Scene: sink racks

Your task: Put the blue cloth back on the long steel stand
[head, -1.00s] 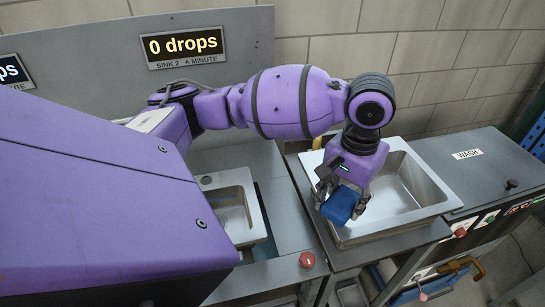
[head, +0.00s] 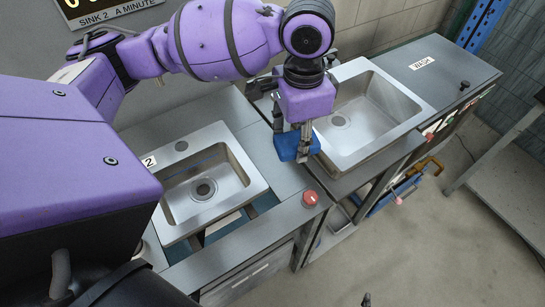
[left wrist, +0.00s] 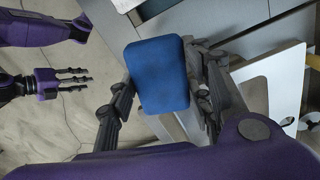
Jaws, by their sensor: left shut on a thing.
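The blue cloth (head: 286,147) is a small block-like piece in my left gripper (head: 303,148). In the head view it is over the grey strip between the two sinks; I cannot tell how high above it. In the left wrist view the cloth (left wrist: 158,75) lies between the two fingers of my left gripper (left wrist: 160,90), which are shut on it. My right gripper (left wrist: 76,80) shows at the left of that view, empty, its fingers apart. I cannot identify the long steel stand with certainty.
The steel sink marked 2 (head: 243,172) is left of the cloth and the wash-side sink (head: 412,108) is right of it. A red knob (head: 310,198) sits on the front edge. A grey table (head: 510,175) stands at far right, with open floor between.

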